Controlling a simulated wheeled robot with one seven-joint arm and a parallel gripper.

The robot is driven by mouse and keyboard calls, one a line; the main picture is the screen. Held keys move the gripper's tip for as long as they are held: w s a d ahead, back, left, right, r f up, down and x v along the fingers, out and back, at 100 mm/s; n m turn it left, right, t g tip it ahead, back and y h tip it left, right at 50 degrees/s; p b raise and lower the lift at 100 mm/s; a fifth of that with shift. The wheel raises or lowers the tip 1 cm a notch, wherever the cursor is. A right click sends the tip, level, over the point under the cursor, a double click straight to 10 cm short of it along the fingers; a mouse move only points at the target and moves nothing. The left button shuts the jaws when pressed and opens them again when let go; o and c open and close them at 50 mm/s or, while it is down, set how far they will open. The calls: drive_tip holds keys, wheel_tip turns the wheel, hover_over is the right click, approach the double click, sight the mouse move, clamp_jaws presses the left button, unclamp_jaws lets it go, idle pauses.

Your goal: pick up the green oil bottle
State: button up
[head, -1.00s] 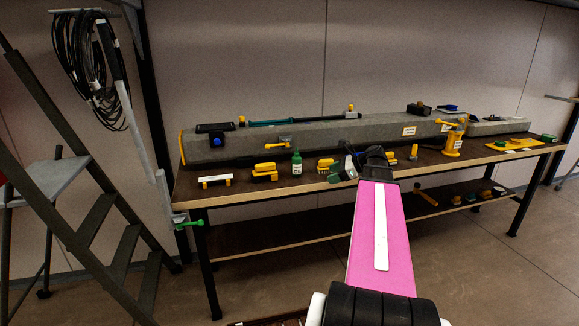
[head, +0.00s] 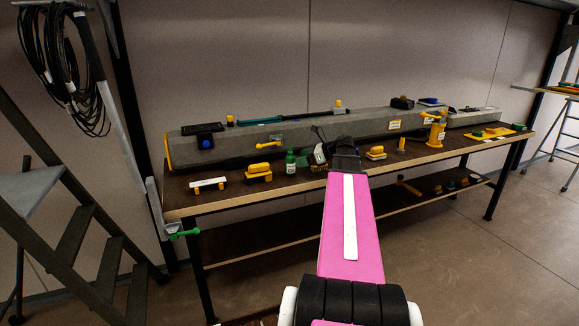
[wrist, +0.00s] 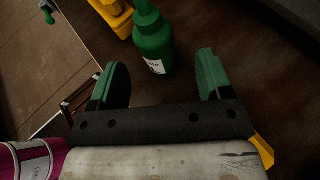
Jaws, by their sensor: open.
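The green oil bottle (head: 290,163) stands upright near the front edge of the workbench, with a white label low on its side. In the wrist view the bottle (wrist: 153,40) is just beyond my fingertips, between their lines, its top cut by the frame edge. My gripper (wrist: 162,75) is open, its two green fingers spread wide with nothing between them. In the head view my gripper (head: 314,152) is just right of the bottle, low over the bench, partly hidden by my arm.
Yellow blocks (head: 258,172) stand left of the bottle, close to it. A long grey spar (head: 230,140) lies behind along the dark workbench (head: 222,190). A yellow-topped item (head: 376,153) sits to the right. A step ladder (head: 80,235) stands at the left.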

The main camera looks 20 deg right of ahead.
sight(290, 162)
drive_tip(key=shift+x, duration=2.85)
drive_tip(key=shift+s+a, duration=0.1)
drive_tip(key=shift+s, duration=0.1)
drive_tip(key=c, duration=1)
